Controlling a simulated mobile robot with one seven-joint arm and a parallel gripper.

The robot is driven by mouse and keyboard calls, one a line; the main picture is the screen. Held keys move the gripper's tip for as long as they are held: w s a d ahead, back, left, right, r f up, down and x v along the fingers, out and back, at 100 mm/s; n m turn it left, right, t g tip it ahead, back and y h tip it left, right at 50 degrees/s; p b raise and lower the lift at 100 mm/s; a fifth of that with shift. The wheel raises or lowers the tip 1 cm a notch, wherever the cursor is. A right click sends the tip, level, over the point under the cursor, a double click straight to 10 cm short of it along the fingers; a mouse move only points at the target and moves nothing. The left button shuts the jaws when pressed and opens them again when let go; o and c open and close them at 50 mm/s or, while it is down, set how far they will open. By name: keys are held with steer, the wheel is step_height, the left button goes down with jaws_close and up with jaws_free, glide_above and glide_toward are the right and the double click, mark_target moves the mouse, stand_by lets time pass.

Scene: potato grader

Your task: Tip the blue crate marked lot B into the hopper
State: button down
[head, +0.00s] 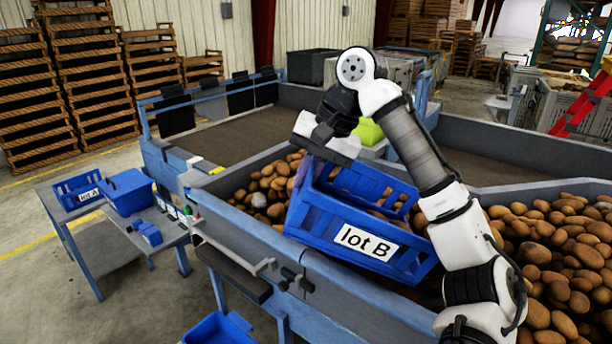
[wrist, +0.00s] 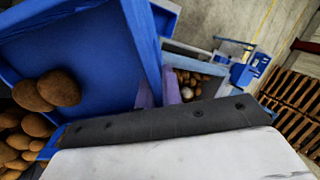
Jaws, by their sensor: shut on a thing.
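The blue crate marked lot B (head: 340,236) is tilted over the potato-filled hopper (head: 345,293), its label facing the head camera. My gripper (head: 318,158) is shut on the crate's upper left edge. In the wrist view the crate's blue inside (wrist: 85,50) fills the upper left, with a couple of potatoes (wrist: 46,92) in front of it. More potatoes show at the lower left there; I cannot tell whether they lie in the crate or the hopper. My gripper (wrist: 165,122) crosses the bottom of that view. The crate's underside is hidden.
A side table at left holds a blue crate marked lot A (head: 78,190) and a blue bin (head: 128,190). Another blue bin (head: 218,330) stands low in front. Potatoes (head: 550,255) are heaped at right. A red ladder (head: 585,105) and pallet stacks (head: 90,70) stand farther back.

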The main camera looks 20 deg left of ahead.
stand_by(0.4)
steer(key=w+d+r+g+y, duration=0.1)
steer(key=w+d+r+y, duration=0.1)
steer(key=d+r+y, duration=0.3)
steer(key=v, duration=0.4)
steer(key=shift+s+r, duration=0.25)
steer(key=shift+s, duration=0.05)
steer(key=w+d+r+g+y, duration=0.1)
steer(key=d+y, duration=0.1)
steer(key=d, duration=0.3)
steer(key=w+d+r+y, duration=0.1)
steer(key=d+r+y, duration=0.1)
steer(key=d, duration=0.3)
steer(key=shift+w+d+r+g+y, duration=0.3)
steer(key=shift+w+d+g+y, duration=0.1)
steer(key=shift+y, duration=0.1)
